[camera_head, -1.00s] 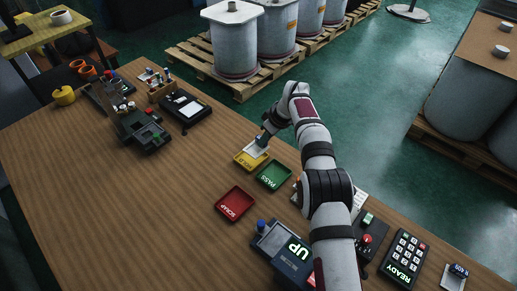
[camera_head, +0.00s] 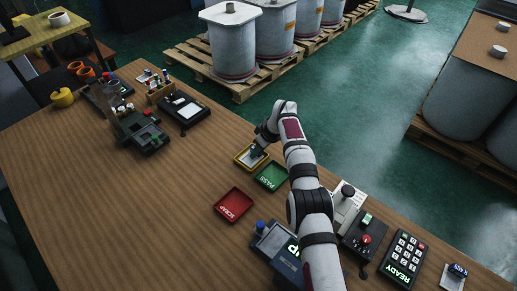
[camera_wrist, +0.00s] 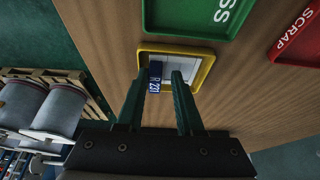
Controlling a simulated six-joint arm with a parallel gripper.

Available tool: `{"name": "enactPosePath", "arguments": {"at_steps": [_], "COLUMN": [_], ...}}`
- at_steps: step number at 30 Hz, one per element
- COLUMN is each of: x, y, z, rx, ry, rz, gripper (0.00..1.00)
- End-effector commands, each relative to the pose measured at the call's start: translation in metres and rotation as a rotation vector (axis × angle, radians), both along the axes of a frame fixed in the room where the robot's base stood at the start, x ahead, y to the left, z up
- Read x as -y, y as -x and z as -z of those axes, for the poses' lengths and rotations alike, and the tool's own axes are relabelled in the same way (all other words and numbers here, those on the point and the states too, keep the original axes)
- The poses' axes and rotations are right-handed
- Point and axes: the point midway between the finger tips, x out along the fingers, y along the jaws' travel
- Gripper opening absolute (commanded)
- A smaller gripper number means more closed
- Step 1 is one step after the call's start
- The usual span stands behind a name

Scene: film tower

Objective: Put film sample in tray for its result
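The film sample (camera_wrist: 190,67) is a pale sheet lying within the yellow-rimmed tray (camera_wrist: 207,73). A blue tag (camera_wrist: 154,78) with white characters stands at its left part in the wrist view. My gripper (camera_head: 256,153) is low over the yellow tray (camera_head: 238,161) in the head view. In the wrist view its green fingers (camera_wrist: 162,73) are apart; the tag is by the left finger, with a gap to the right one. The green PASS tray (camera_head: 271,177) and the red SCRAP tray (camera_head: 233,205) are empty. The yellow tray's label is hidden.
A black device with a white plate (camera_head: 184,108) stands farther back. The table's left middle is clear.

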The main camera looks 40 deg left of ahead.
Motion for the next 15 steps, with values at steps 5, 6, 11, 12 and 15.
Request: {"name": "enactPosePath", "arguments": {"at_steps": [5, 6, 11, 12, 15], "x": [0.000, 0.000, 0.000, 0.000, 0.005], "y": [0.000, 0.000, 0.000, -0.001, -0.001], "z": [0.000, 0.000, -0.006, -0.010, -0.023], "rx": [0.001, 0.001, 0.001, 0.002, 0.001], "ry": [0.000, 0.000, -0.001, -0.001, -0.002], "rz": [0.000, 0.000, 0.000, 0.001, 0.000], "gripper": [0.48, 0.48, 0.48, 0.48, 0.48]}}
